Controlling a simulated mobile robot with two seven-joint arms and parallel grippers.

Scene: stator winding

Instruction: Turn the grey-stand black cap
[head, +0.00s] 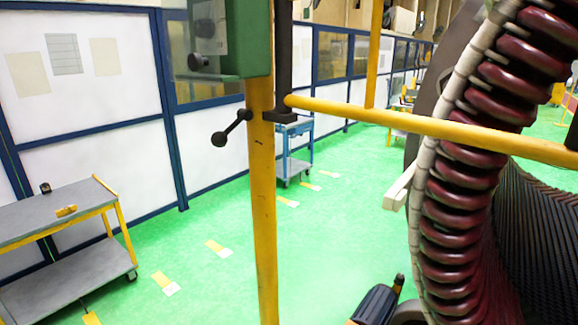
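A round black knob (197,62) sticks out below a grey panel (208,28) on the green box at the top left of centre. A black lever with ball ends (231,128) sits lower, beside the yellow post (262,200). I cannot tell whether either one is the black cap named in the task, and I see no clear grey stand. Neither of my grippers can be made out in the head view. A dark object (376,304) with a small upright black tip (399,281) is cut off at the bottom edge; I cannot tell what it is.
The large stator with dark red coils (455,215) fills the right side. A yellow bar (430,122) runs across to it from the post. A grey cart (70,210) stands at left, a blue cart (293,150) farther back. Green floor between is mostly open.

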